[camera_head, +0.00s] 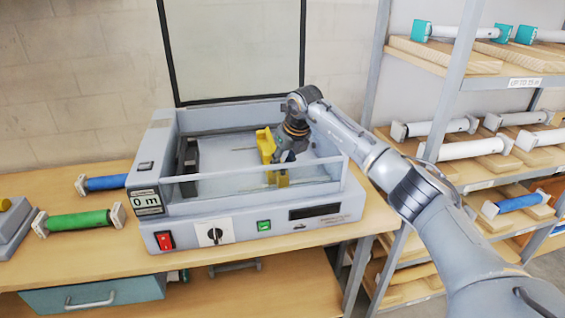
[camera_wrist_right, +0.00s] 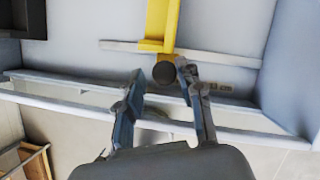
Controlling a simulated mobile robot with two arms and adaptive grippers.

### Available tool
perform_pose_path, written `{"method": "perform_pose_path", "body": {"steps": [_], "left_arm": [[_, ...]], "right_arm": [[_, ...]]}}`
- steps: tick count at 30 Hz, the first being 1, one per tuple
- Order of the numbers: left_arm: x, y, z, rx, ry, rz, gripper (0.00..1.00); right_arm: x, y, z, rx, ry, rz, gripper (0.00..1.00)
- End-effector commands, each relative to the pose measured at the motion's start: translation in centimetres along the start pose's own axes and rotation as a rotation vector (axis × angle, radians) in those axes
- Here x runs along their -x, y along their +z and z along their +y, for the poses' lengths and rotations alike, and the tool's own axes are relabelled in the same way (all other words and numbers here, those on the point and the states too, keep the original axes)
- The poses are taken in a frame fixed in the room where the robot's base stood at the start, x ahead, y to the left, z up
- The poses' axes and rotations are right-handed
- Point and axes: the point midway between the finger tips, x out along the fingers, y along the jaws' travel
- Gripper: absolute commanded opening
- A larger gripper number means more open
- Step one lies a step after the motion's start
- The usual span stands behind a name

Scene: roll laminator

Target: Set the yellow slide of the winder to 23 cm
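The yellow slide (camera_head: 266,145) stands inside the grey winder (camera_head: 180,232), toward the right of its clear-fronted bay. In the right wrist view the slide (camera_wrist_right: 157,28) comes down from the top edge, with a round dark knob (camera_wrist_right: 165,73) at its near end. My right gripper (camera_head: 285,165) reaches into the bay from above, beside the slide. In the wrist view its fingers (camera_wrist_right: 161,82) are apart, one on each side of the knob, with a gap visible at the left finger. The scale reading at the slide cannot be made out. My left gripper is out of view.
A clear front rail (camera_head: 225,184) borders the bay. Blue (camera_head: 105,183) and green (camera_head: 78,221) rolls lie left; roll shelves (camera_head: 455,90) stand right.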

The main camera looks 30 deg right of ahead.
Motion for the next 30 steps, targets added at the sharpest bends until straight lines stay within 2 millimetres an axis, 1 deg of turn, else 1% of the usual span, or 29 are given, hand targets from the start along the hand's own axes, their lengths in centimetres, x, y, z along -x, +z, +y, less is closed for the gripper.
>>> {"method": "perform_pose_path", "body": {"steps": [5,12,15,18,21,30], "left_arm": [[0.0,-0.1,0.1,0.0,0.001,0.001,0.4],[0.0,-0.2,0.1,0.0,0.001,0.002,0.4],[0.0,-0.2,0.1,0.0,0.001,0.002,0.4],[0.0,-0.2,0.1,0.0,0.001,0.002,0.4],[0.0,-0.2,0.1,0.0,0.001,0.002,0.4],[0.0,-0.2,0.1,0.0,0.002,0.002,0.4]], "right_arm": [[3.0,0.1,-0.1,0.001,-0.002,-0.006,0.37],[8.1,0.1,0.0,0.002,0.0,-0.006,0.37],[9.8,0.1,-0.1,0.0,-0.001,-0.005,0.37],[10.8,0.1,0.0,0.001,0.001,-0.004,0.37],[11.4,0.1,0.0,0.001,0.001,-0.002,0.37],[11.6,0.1,0.0,0.001,0.001,-0.002,0.37]]}}
